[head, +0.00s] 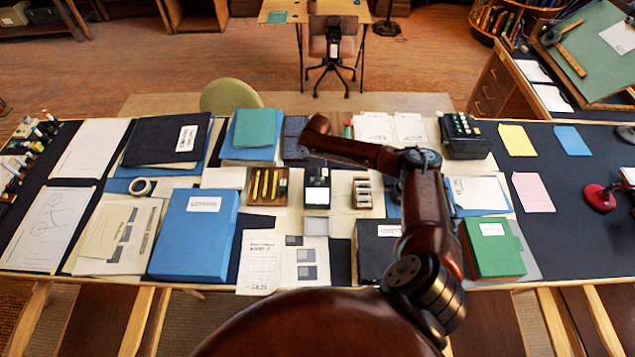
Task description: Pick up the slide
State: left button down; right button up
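No object in the head view can be told for certain as the slide. A small open wooden box (362,193) with pale pieces stands near the middle of the desk. A small pale grey square piece (315,222) lies left of and below it. My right arm (350,150) reaches up over the desk and bends left, its far end above the back middle. No fingers show clearly there, so I cannot tell whether the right gripper is open or holds anything. My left gripper is not in view.
A pencil tray (267,186) and a black-and-white item (317,188) stand mid-desk. A blue box (195,232) lies left, a green box (492,247) right. A black keyed device (463,135) stands at the back.

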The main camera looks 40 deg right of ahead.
jog(key=shift+w, duration=0.1)
jog(key=shift+c, duration=0.7)
grip_shut()
